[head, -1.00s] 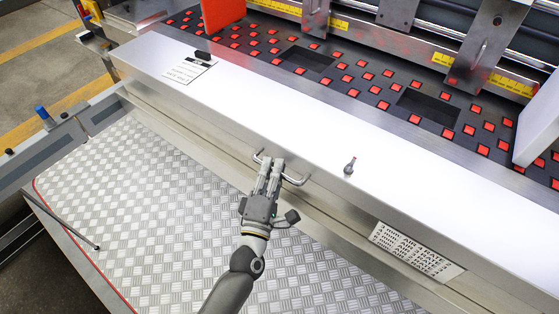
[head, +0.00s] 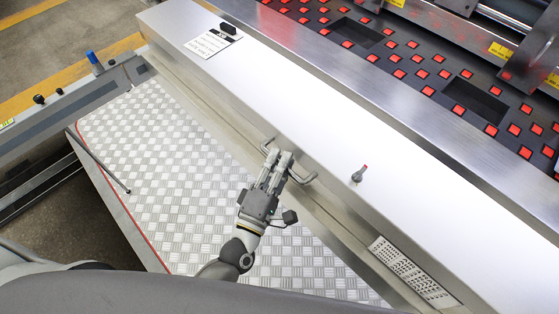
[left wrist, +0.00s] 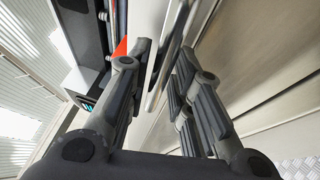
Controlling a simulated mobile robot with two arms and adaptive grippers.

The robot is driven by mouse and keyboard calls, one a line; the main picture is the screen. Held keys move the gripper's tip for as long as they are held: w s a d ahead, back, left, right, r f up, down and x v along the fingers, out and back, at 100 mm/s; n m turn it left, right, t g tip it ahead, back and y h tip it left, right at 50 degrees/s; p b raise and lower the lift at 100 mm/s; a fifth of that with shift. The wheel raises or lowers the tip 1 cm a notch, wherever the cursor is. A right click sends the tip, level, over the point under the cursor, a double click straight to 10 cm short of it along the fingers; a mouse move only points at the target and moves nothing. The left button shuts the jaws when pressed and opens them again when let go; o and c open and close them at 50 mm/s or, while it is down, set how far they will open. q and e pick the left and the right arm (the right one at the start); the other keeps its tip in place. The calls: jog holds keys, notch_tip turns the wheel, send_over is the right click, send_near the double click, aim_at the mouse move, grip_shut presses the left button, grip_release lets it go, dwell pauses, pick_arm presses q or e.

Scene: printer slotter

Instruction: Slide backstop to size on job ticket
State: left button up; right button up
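My left gripper (head: 278,169) is at the metal handle (head: 303,177) on the front of the long white-topped beam. The job ticket (head: 207,44), a white paper with small unreadable print, lies on the beam's far left under a black clip. My right gripper is not in view.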

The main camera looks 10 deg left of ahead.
pick_arm(q)
jog(key=shift+s, duration=0.1)
jog(key=v, duration=1.1)
jog(key=shift+s+a, duration=0.15)
jog(key=shift+s, duration=0.2)
jog(key=shift+f, duration=0.15)
jog(key=s+a+f+m+g, duration=0.2)
jog(key=f+m+g, duration=0.15)
jog(key=f, duration=0.85)
jog(key=s+a+f+m+g+y, duration=0.1)
jog(key=s+a+f+m+g, duration=0.3)
jog(key=f, duration=0.8)
jog(key=a+f+m+g, duration=0.1)
jog(key=f+m+g, duration=0.2)
jog(key=f+m, duration=0.55)
jog(key=s+a+f+m+g+y, duration=0.1)
jog(key=s+a+f+g, duration=0.2)
jog(key=s+f, duration=0.4)
jog(key=s+a+f+m+g+y, duration=0.1)
jog(key=s+a+f+g+y, duration=0.1)
jog(key=s+f+g, duration=0.3)
jog(key=s+a+f, duration=0.1)
jog(key=s+f, duration=0.2)
jog(key=s, duration=0.3)
jog(key=shift+s+a+f+m, duration=0.3)
jog(key=shift+a+m, duration=0.05)
jog(key=shift+m, duration=0.05)
jog(key=shift+c, duration=0.2)
